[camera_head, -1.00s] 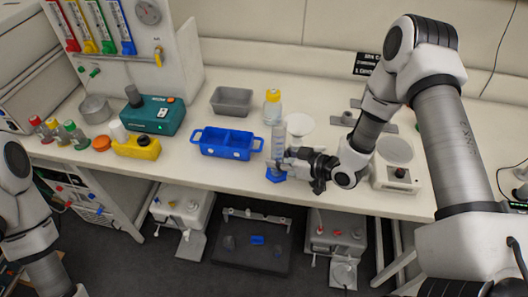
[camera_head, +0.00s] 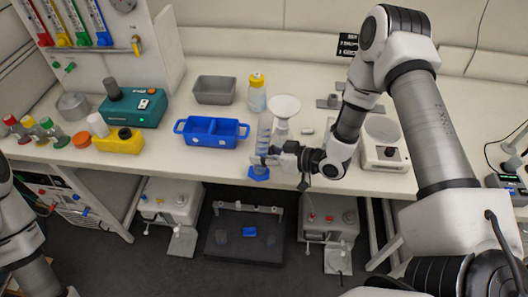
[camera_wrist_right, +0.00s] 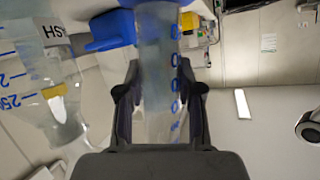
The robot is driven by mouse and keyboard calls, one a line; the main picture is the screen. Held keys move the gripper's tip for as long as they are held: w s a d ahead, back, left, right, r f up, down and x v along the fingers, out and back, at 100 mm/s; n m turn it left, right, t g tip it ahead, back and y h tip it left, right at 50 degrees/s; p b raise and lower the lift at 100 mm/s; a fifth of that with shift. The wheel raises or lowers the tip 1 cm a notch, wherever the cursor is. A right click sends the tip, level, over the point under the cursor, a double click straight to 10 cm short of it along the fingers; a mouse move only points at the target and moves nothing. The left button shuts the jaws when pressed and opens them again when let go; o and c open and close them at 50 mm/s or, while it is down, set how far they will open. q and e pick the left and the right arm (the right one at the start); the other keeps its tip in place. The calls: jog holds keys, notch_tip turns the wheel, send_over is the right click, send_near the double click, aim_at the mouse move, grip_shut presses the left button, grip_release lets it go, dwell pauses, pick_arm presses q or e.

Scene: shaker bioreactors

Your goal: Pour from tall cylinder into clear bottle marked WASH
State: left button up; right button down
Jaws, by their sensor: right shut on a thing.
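The tall clear cylinder (camera_head: 265,130) has a blue foot (camera_head: 259,174) and stands about upright near the bench's front edge. My right gripper (camera_head: 263,158) is shut around its lower part. Blue graduations on the cylinder (camera_wrist_right: 158,75) show between the fingers in the right wrist view. I cannot tell whether its foot touches the bench. The clear bottle (camera_head: 257,98) with a yellow top stands behind it, apart from it. In the right wrist view a clear bottle (camera_wrist_right: 30,75) shows the letters "SH" at left. My left gripper is out of view; only its arm shows.
A blue two-part tray (camera_head: 213,145) is left of the cylinder, with a grey bin (camera_head: 214,90) behind. A white balance-like device (camera_head: 386,158) is further right. The teal device (camera_head: 133,108) is at left.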

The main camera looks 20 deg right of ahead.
jog(key=shift+s+a+r+m+y, duration=0.2)
jog(key=shift+a+r+m+y, duration=0.1)
jog(key=shift+a+m, duration=0.15)
jog(key=shift+s+a+r+m+y, duration=0.15)
jog(key=shift+a+m+y, duration=0.2)
jog(key=shift+a, duration=0.15)
jog(key=shift+s+a+r+m+y, duration=0.45)
jog(key=shift+s+a+r+m, duration=0.1)
jog(key=shift+a+r+m, duration=0.2)
notch_tip(320, 180, up, 9)
jog(key=a+m+y+p, duration=0.1)
jog(key=m+y+p, duration=0.1)
jog(key=m, duration=0.5)
jog(key=shift+s+r+t+y, duration=0.15)
jog(key=shift+s+t+y, duration=0.15)
jog(key=shift+y, duration=0.4)
jog(key=shift+a, duration=0.1)
jog(key=shift+w+r+m+y, duration=0.1)
jog(key=shift+r+m+y, duration=0.2)
jog(key=shift+r+m, duration=0.6)
jog(key=shift+r, duration=0.15)
jog(key=shift+d+r+m+t, duration=0.25)
jog(key=shift+r+m+t, duration=0.4)
jog(key=shift+m, duration=0.2)
